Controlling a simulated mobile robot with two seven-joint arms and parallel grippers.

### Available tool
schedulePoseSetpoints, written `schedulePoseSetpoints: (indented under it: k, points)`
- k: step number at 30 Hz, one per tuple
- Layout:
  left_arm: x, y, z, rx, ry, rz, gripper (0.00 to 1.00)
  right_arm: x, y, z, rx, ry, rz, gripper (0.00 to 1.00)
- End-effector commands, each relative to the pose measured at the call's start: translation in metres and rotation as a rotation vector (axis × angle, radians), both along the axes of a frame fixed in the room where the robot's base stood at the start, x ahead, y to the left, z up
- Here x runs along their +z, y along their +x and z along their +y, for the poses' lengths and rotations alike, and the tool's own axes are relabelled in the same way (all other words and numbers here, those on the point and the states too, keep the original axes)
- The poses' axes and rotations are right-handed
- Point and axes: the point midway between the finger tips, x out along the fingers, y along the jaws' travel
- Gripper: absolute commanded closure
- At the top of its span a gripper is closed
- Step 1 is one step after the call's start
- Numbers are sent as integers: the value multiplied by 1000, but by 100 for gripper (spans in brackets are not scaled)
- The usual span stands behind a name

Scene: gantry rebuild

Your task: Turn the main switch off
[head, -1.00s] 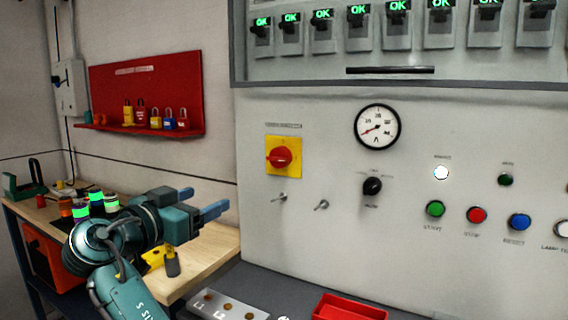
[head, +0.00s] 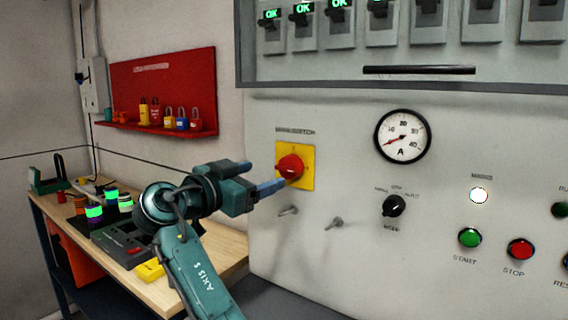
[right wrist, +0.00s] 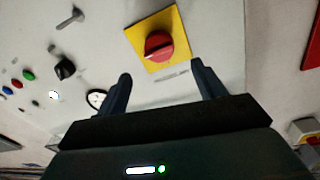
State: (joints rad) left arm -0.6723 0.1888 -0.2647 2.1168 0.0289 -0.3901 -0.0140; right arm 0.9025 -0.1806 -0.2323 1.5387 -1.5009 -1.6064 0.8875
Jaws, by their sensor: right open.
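The main switch is a red rotary knob (head: 290,167) on a yellow square plate (head: 307,153), on the light grey panel. In the right wrist view the red knob (right wrist: 158,45) shows whole, beyond the fingertips and roughly between them. My right gripper (head: 264,175) is open and empty, its blue-grey fingers pointing at the switch. One fingertip overlaps the plate's lower left in the head view. In the right wrist view both fingers (right wrist: 161,72) appear short of the knob, with no contact visible. My left gripper is not in view.
Two small toggle levers (head: 334,223) and a black selector knob (head: 394,205) sit below and right of the switch. A gauge (head: 403,136) and push buttons (head: 469,238) are further right. A wooden bench (head: 225,245) and a red padlock shelf (head: 165,85) are left.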

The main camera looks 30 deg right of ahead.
Motion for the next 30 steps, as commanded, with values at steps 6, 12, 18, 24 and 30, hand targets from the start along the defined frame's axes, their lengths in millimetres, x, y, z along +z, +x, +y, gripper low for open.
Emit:
schedulePoseSetpoints:
  k: [6, 12, 18, 24, 30]
  points:
    - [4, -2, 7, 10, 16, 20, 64, 3, 14, -44, -2, -1, 1, 31]
    - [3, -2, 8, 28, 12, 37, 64, 2, 22, -69, -1, -1, 2, 31]
    - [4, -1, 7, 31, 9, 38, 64, 0, 25, -77, 1, 1, 0, 31]
    - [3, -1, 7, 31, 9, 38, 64, 0, 25, -77, 1, 1, 0, 31]
    - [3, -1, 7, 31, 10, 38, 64, 0, 25, -77, 1, 1, 0, 46]
